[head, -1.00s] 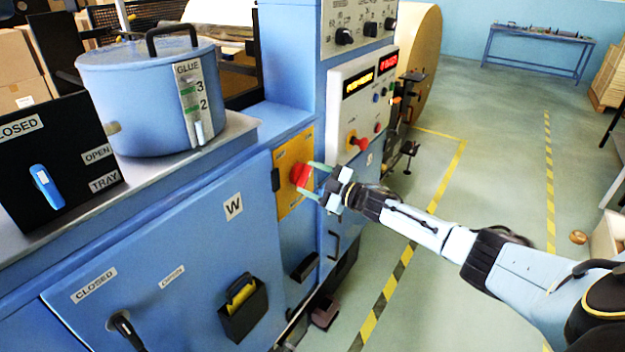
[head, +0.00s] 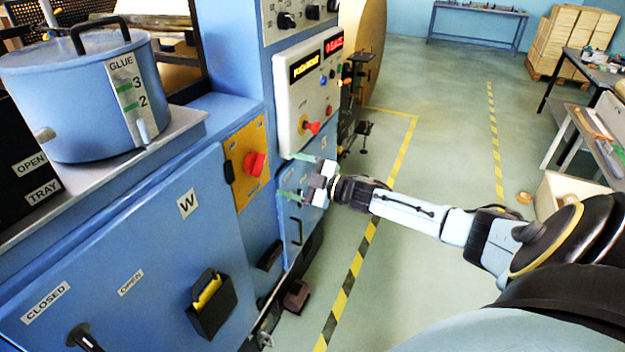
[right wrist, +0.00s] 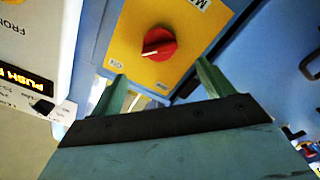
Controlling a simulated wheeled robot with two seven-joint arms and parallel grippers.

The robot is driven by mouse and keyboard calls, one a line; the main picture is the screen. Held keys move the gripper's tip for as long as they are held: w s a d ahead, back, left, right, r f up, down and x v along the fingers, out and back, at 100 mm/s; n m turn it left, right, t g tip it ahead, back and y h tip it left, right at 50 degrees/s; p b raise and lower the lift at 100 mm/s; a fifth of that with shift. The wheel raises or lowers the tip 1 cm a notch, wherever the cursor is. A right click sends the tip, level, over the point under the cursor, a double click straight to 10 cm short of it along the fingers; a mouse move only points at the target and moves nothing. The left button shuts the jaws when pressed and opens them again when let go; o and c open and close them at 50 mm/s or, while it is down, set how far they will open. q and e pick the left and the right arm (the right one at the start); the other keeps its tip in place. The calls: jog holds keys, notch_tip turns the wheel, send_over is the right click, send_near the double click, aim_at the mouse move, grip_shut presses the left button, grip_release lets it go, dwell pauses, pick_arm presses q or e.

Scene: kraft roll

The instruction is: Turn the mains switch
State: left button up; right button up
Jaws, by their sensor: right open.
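The mains switch is a red rotary knob (head: 255,164) on a yellow plate (head: 236,151) on the blue machine's front. In the right wrist view the red knob (right wrist: 159,43) shows a pale pointer mark, with small labels on the yellow plate (right wrist: 190,22). My right gripper (head: 291,175) is open and empty, to the right of the knob and apart from it. Its two green fingers also show in the right wrist view (right wrist: 160,82), below the knob on either side. My left gripper is out of view.
A control panel (head: 290,90) with lit displays and a red-and-yellow knob (head: 309,126) stands just right of the switch. A glue pot (head: 70,100) sits on the ledge at left. A black holder (head: 212,305) sticks out from the door below.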

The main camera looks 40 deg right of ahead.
jog(key=shift+v, duration=2.85)
